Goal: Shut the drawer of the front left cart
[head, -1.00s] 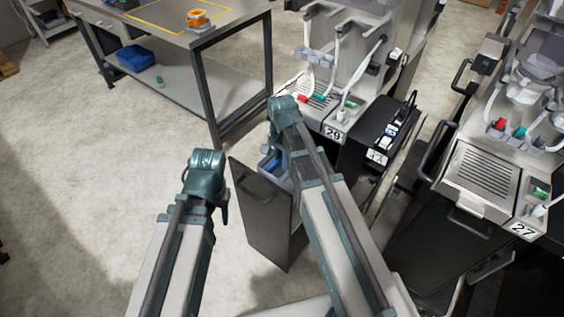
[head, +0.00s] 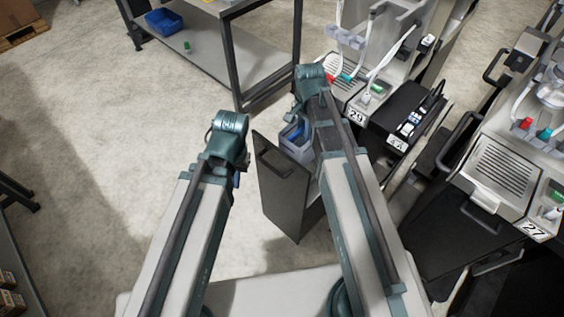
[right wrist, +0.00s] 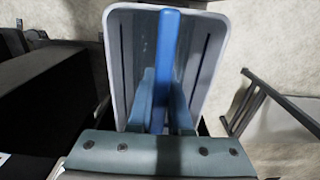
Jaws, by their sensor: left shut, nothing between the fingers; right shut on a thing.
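The drawer stands open, its dark front panel (head: 278,195) and bar handle (head: 273,158) facing left, beside the cart with the number 29 (head: 356,117). My right arm hides where it joins the cart. A grey bin (head: 296,153) sits in the drawer with something blue inside. My right gripper (right wrist: 163,105) is over the bin, shut on a slim blue bar (right wrist: 167,55), which the right wrist view shows against the grey bin (right wrist: 215,50). My left gripper (head: 238,172) is shut and empty, left of the drawer front and apart from it; its fingertips are partly hidden.
A cart with the number 27 (head: 534,231) stands to the right, with a dark low unit (head: 408,115) near cart 29. A metal table with a lower shelf (head: 222,55) holding a blue bin (head: 163,21) stands behind. Open floor (head: 110,130) lies to the left.

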